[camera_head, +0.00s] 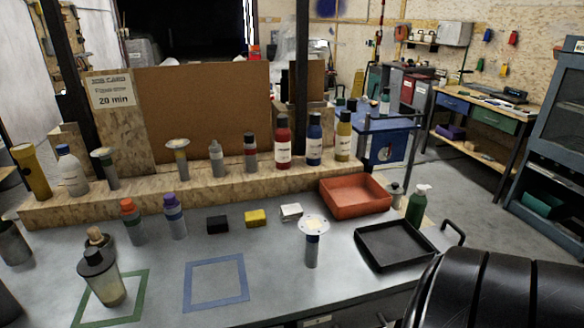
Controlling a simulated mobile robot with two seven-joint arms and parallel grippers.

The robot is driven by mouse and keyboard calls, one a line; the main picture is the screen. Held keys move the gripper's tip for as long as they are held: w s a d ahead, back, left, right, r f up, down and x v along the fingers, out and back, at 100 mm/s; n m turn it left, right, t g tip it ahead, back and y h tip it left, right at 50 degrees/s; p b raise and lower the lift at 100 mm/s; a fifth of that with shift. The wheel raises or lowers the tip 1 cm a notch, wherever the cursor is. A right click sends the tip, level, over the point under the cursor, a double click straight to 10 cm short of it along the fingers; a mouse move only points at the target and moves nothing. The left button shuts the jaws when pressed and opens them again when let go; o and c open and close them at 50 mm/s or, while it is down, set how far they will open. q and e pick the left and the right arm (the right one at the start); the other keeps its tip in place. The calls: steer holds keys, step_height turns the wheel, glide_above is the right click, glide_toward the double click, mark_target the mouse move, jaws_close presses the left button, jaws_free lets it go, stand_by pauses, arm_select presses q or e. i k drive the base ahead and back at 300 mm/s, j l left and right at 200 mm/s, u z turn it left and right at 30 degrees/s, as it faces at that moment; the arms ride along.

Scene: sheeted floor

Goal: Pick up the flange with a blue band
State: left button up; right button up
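The flange with a blue band (312,250) stands upright on the grey bench top, right of the middle. It has a wide pale disc on top with small holes, a blue band just under the disc and a grey stem. Another flange with a yellowish disc (178,146) and one with a green band (105,160) stand on the wooden ledge behind. Neither of my grippers shows. A black ribbed rounded part at the lower right seems to be my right arm; no fingers are visible on it.
A black tray (378,262) and an orange-red tray (328,203) lie right of the flange, with a green spray bottle (417,208) beyond. Small blocks, including a yellow one (255,218), sit behind left. A blue taped square (216,303) is empty; a bottle (103,281) stands in the green one.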

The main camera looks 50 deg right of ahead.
mark_target(313, 225)
steer(key=z, duration=1.8)
